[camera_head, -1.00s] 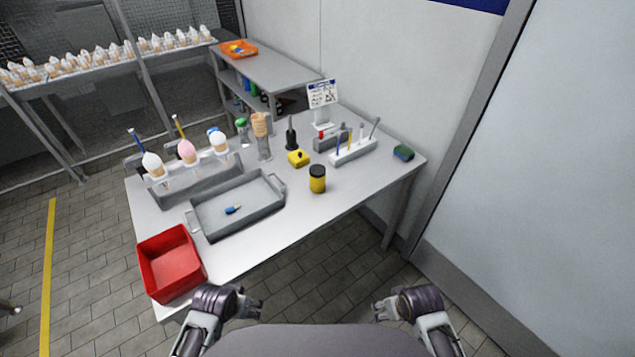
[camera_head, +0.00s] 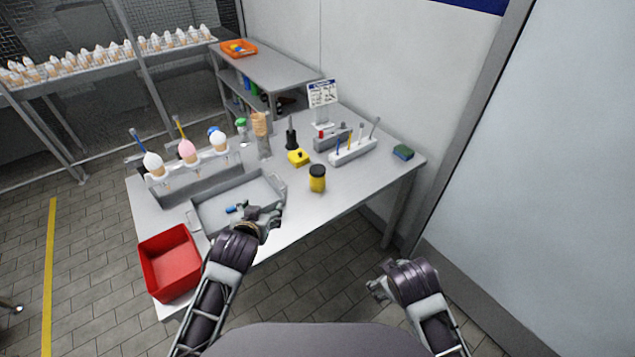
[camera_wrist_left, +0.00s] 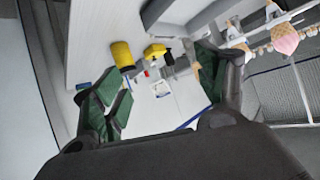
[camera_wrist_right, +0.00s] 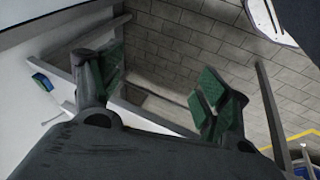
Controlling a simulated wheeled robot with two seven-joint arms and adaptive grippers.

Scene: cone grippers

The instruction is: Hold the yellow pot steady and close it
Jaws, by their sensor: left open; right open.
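The yellow pot (camera_head: 317,184) stands upright on the table, right of the grey tray. Its top is black; I cannot tell whether that is a seated lid. It also shows in the left wrist view (camera_wrist_left: 122,53), beyond the open fingers. My left gripper (camera_head: 266,213) is open and empty, over the tray's near right corner, left of the pot and apart from it. In the left wrist view my left gripper (camera_wrist_left: 158,85) has its fingers wide apart. My right gripper (camera_head: 376,288) is open and empty in front of the table, low and right of the pot; its fingers (camera_wrist_right: 160,82) have floor behind them.
The grey tray (camera_head: 273,182) holds a small blue item (camera_head: 231,209). A red bin (camera_head: 169,262) stands at the front left. A cone rack (camera_head: 195,185), a yellow block (camera_head: 298,157), a pen rack (camera_head: 353,152) and a sponge (camera_head: 403,152) surround the pot. Table front right is clear.

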